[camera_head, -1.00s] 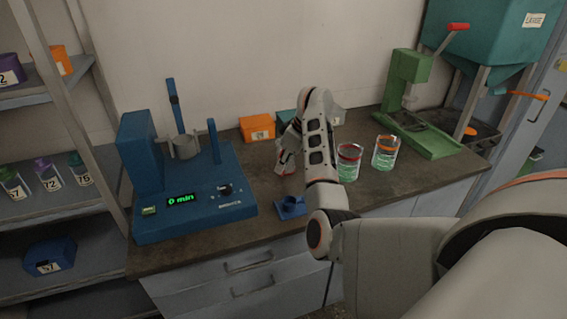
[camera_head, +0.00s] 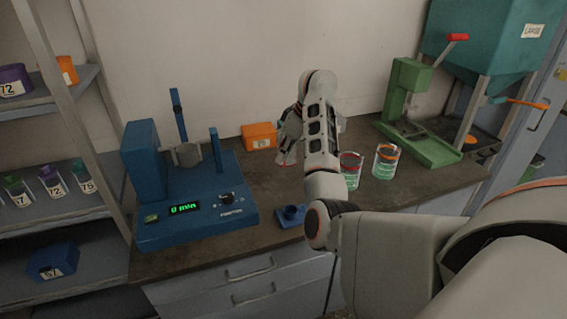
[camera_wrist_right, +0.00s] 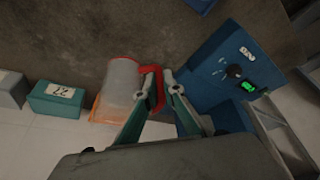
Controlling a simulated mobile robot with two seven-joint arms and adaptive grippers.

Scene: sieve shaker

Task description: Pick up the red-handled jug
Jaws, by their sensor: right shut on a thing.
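The red-handled jug (camera_wrist_right: 122,76) is a translucent grey vessel with a red rim and a red handle (camera_wrist_right: 155,86), seen in the right wrist view. My right gripper (camera_wrist_right: 159,92) is shut on the handle, with one finger on each side of it. In the head view my right gripper (camera_head: 287,150) is above the bench, right of the blue shaker, and my own arm hides most or all of the jug. Whether the jug touches the bench I cannot tell. My left gripper is not in view.
The blue sieve shaker (camera_head: 186,218) stands on the left of the bench (camera_head: 250,190). An orange box (camera_head: 258,136) is at the wall. A small blue part (camera_head: 291,214) lies at the front edge. Two glass beakers (camera_head: 351,172) (camera_head: 385,162) and a green press (camera_head: 432,148) stand right.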

